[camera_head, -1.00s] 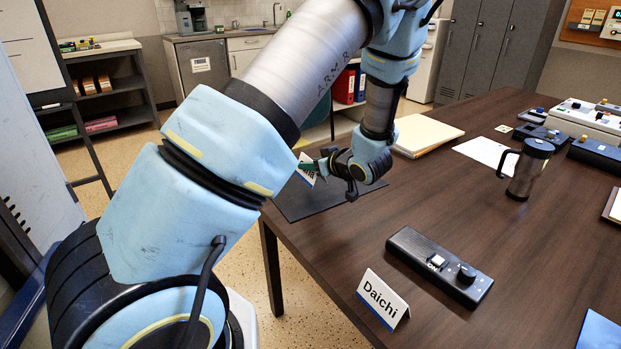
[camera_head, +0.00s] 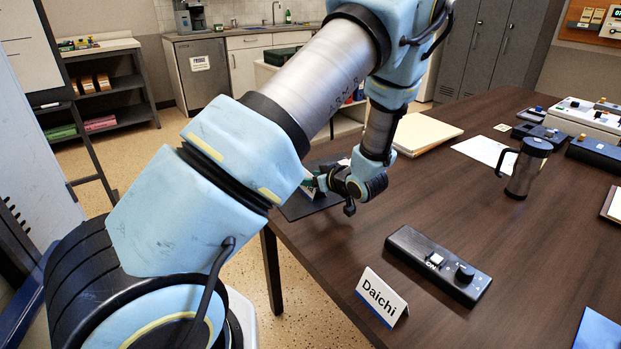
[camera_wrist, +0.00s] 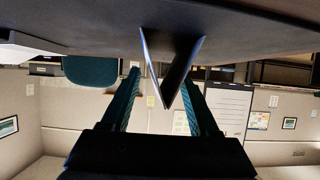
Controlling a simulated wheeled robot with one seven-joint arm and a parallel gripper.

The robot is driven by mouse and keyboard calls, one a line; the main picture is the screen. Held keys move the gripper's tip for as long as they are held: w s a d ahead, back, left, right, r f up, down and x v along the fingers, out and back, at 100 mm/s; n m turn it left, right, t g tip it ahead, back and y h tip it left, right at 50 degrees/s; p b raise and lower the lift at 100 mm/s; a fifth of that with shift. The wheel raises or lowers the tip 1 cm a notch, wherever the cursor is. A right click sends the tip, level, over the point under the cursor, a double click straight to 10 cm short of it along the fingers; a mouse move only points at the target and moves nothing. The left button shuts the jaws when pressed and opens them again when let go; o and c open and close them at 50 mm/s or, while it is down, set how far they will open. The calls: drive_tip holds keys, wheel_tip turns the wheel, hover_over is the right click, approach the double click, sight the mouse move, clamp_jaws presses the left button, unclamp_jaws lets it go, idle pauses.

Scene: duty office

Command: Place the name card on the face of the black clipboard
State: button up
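A white, blue-edged tent-shaped name card (camera_head: 309,192) stands at the black clipboard (camera_head: 298,210) on the table's far left corner; its writing is mostly hidden. My gripper (camera_head: 319,181) is low beside this card. In the wrist view the card (camera_wrist: 172,62) is seen end-on between my two teal fingers (camera_wrist: 162,82), its base meeting the dark surface. Gaps show between card and fingers, so my gripper looks open around it. My gripper and arm hide part of the clipboard. A second name card, reading "Daichi" (camera_head: 381,297), stands at the near table edge.
A black control box (camera_head: 438,264) lies near the Daichi card. A dark travel mug (camera_head: 527,168) stands to the right. A cream folder (camera_head: 424,133) and a white sheet (camera_head: 484,151) lie farther back. Bare brown tabletop lies between the clipboard and the mug.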

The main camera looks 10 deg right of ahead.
drive_tip(key=shift+o, duration=0.2)
drive_tip(key=shift+r, duration=0.15)
drive_tip(key=v, duration=1.2)
drive_tip(key=w+a+r+m+g+h, duration=0.3)
drive_tip(key=w+a+g+h, duration=0.1)
drive_tip(key=w+a+h, duration=0.15)
drive_tip(key=s+a+r+m+g, duration=0.3)
drive_tip(key=s+a+g, duration=0.3)
drive_tip(key=s+a, duration=0.9)
drive_tip(key=a, duration=0.4)
drive_tip(key=shift+b, duration=0.4)
